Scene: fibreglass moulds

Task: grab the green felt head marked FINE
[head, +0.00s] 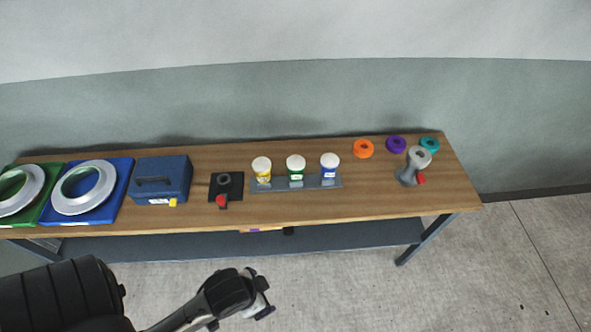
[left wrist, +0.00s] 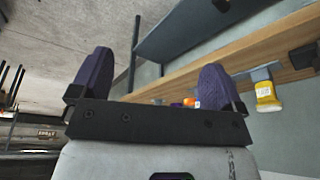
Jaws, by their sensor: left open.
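No marking FINE can be read in either view. A teal-green ring-shaped piece (head: 430,143) lies at the back right of the table, behind a grey tool (head: 407,177). A green pot with a white lid (head: 296,172) stands in the middle of a row of three pots. My left gripper (head: 262,298) is in front of the table, over the floor, apart from everything. In the left wrist view its two purple fingers stand wide apart with nothing between them (left wrist: 155,85). My right gripper is out of view.
The wooden table (head: 385,198) also carries an orange ring (head: 363,148), a purple ring (head: 396,144), a yellow pot (head: 262,172), a blue pot (head: 330,170), a black stand (head: 226,187), a blue case (head: 162,180) and moulds (head: 84,188) at left. A lower shelf (head: 340,236) runs beneath.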

